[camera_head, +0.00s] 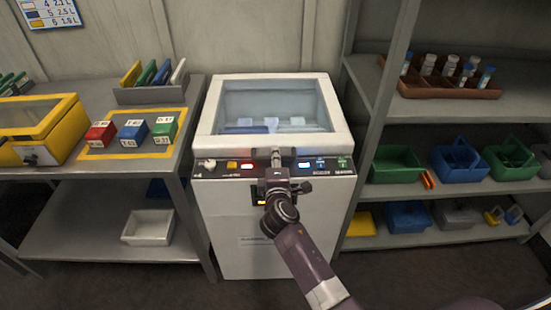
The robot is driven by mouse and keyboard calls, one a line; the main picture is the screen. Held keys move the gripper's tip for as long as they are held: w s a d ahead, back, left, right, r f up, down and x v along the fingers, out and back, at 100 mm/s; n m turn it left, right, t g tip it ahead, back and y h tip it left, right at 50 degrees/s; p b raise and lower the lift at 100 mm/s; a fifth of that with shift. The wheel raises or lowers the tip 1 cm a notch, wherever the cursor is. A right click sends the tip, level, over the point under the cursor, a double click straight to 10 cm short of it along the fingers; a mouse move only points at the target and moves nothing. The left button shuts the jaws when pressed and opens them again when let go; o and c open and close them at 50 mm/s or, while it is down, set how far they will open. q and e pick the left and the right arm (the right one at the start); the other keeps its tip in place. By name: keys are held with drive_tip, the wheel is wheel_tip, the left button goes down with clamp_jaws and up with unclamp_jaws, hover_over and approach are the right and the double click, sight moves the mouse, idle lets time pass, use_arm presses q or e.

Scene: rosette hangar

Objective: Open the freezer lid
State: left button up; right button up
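The white chest freezer (225,215) stands in the middle of the head view between two shelving units. Its lid (207,116) has a white frame around a clear window and looks shut. Several pale and blue items show dimly through the window. My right gripper (277,160) is at the middle of the freezer's front edge, just below the lid, and covers that spot. Whether it touches a handle there, and whether its fingers are open or closed, is too small to tell. My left gripper is not in view.
A control strip (211,167) with knobs and lights runs along the freezer front. The left table holds a yellow case (48,135) and red, blue and green blocks. The right shelves hold a vial rack (450,87) and coloured bins. The space above the lid is clear.

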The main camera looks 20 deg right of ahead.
clamp_jaws()
